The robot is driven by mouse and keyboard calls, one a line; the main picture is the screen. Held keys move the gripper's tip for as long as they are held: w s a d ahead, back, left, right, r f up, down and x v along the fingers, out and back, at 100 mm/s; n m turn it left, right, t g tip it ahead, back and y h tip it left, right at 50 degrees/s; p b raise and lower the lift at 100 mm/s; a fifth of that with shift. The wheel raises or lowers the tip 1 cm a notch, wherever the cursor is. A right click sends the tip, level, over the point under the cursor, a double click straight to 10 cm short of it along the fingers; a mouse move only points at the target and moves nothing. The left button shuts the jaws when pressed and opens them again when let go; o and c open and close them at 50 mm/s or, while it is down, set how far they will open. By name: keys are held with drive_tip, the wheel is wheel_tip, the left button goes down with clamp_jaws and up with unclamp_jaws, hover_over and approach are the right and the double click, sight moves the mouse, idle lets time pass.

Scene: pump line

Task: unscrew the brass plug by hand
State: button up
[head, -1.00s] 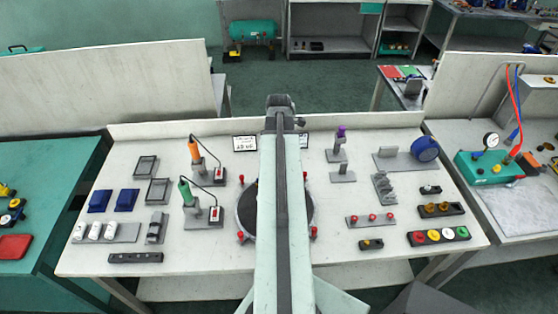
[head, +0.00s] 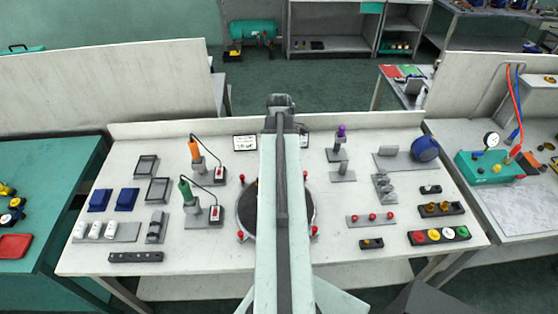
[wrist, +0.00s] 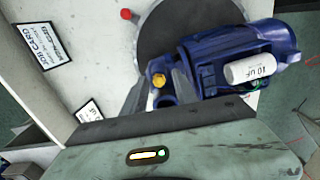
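In the wrist view a blue pump (wrist: 222,48) lies on a dark round turntable (wrist: 180,27). A small brass plug (wrist: 158,80) sits on the near left part of the pump. A white cylinder (wrist: 250,70) marked 10 uF is on the pump's right side. My gripper (wrist: 161,76) has its grey fingers on either side of the brass plug, with a gap showing between them. Contact with the plug is not clear. In the head view my arm hides the pump, the plug and my gripper; only the turntable's rim (head: 240,212) shows.
A job card (wrist: 42,45) stands left of the turntable in the wrist view. Red knobs (head: 314,231) ring the turntable. Soldering-iron-like tools (head: 186,192) stand to its left; a row of red-topped parts (head: 372,218) and a tray of coloured caps (head: 440,236) stand right.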

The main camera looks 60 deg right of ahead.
clamp_jaws()
drive_tip(key=shift+n, duration=1.5)
drive_tip(key=shift+n, duration=1.4)
drive_tip(key=n, duration=0.5)
drive_tip(key=shift+w+n, duration=0.1)
drive_tip(key=shift+n, duration=0.3)
drive_tip(key=shift+o, duration=0.5)
unclamp_jaws()
